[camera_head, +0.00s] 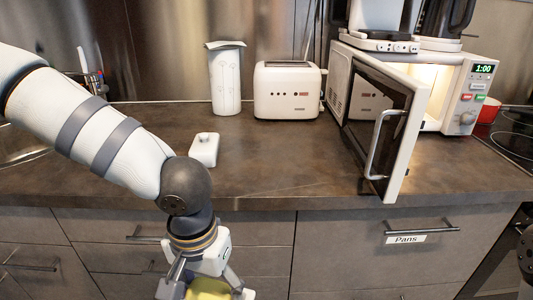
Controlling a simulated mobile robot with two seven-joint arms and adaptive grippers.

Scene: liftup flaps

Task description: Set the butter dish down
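My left gripper (207,290) hangs in front of the counter's edge, below and apart from the dish, pointing down. Its fingers are spread around something yellow (208,289) at the bottom edge of the picture. The fingertips are cut off, so I cannot tell whether they grip it. My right gripper is not in view.
A white canister (226,78) and a toaster (287,90) stand behind the dish. A lit microwave (465,95) has its door (403,145) swung open over the counter's front. A coffee machine sits on top. The counter around the dish is clear. Drawers below look shut.

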